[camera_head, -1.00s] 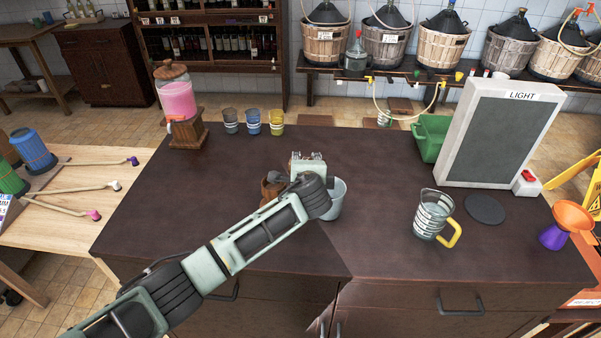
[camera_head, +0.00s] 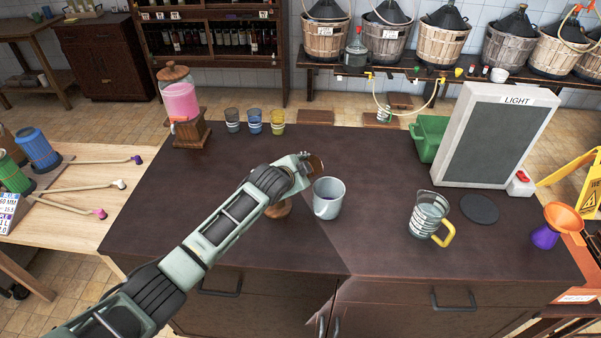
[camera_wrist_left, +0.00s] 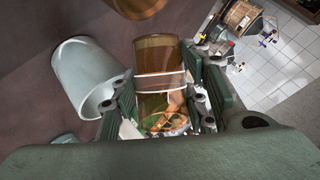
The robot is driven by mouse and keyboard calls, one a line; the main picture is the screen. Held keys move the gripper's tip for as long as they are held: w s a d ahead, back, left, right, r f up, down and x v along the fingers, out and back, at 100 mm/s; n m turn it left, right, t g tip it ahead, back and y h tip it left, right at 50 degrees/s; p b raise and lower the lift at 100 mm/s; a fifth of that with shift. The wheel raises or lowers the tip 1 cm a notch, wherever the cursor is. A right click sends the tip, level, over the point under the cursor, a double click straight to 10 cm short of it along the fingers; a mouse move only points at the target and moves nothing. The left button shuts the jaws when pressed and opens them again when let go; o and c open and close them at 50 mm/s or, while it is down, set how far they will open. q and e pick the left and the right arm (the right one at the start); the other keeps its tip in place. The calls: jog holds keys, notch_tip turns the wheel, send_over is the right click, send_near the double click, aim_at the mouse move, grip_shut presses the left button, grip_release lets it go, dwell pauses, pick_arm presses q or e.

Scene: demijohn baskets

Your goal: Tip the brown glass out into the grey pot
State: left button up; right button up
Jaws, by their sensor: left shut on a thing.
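The brown glass (camera_wrist_left: 160,55) is between the fingers of my left gripper (camera_wrist_left: 158,100) in the left wrist view. In the head view my left gripper (camera_head: 302,162) holds the glass (camera_head: 316,163) above the table, just behind and left of the grey pot's rim. The glass looks tilted; I cannot tell what is in it. The grey pot (camera_head: 328,203) stands upright on the dark table, and its side and opening show in the left wrist view (camera_wrist_left: 85,75). My right gripper is in neither view.
A round wooden thing (camera_head: 282,209) is partly hidden by my left arm, left of the pot. A measuring jug (camera_head: 428,215) with a yellow handle, a dark disc (camera_head: 479,208) and a light panel (camera_head: 497,137) are on the right. Several coloured glasses (camera_head: 255,121) stand at the back edge.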

pick_arm(q)
jog(key=shift+d, duration=0.15)
jog(key=shift+r+n+h+p, duration=0.4)
jog(key=shift+r+p, duration=0.3)
jog(key=shift+r+n+h, duration=0.4)
jog(key=shift+n+h, duration=0.1)
jog(key=shift+h, duration=0.1)
jog(key=shift+d+r+g+h, duration=0.15)
jog(key=shift+r+g+h, duration=0.15)
jog(key=shift+r, duration=0.1)
jog(key=n+h+b, duration=0.1)
jog(key=b, duration=0.2)
jog(key=d+f+n+h+b, duration=0.1)
jog(key=b, duration=0.2)
jog(key=shift+s+f, duration=0.15)
jog(key=shift+s, duration=0.05)
jog(key=shift+h+b, duration=0.3)
jog(key=shift+b, duration=0.05)
jog(key=shift+r+n, duration=0.3)
jog(key=shift+r, duration=0.05)
